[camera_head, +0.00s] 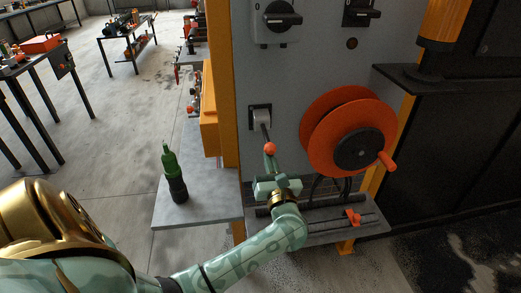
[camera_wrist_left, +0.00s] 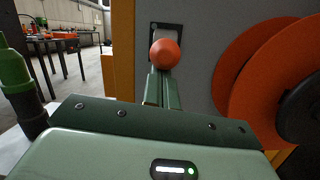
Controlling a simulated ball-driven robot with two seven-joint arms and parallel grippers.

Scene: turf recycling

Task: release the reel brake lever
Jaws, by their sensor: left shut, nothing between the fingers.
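The reel brake lever has an orange-red ball knob (camera_head: 270,149) on a dark rod that rises to a grey bracket (camera_head: 262,117) on the grey panel. The knob also shows in the left wrist view (camera_wrist_left: 165,53), just beyond my fingertips. My left gripper (camera_head: 269,164) is shut and empty, with its fingertips right at the near side of the knob. I cannot tell whether they touch it. The orange hose reel (camera_head: 325,140) with its dark hub is mounted on the panel to the right of the lever. My right gripper is not in view.
A green bottle (camera_head: 173,175) stands on a grey shelf (camera_head: 205,213) left of my arm. A grey ledge (camera_head: 325,237) with a small orange-red clamp (camera_head: 352,216) lies below the reel. Switches (camera_head: 283,15) sit high on the panel. Tables stand at the far left.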

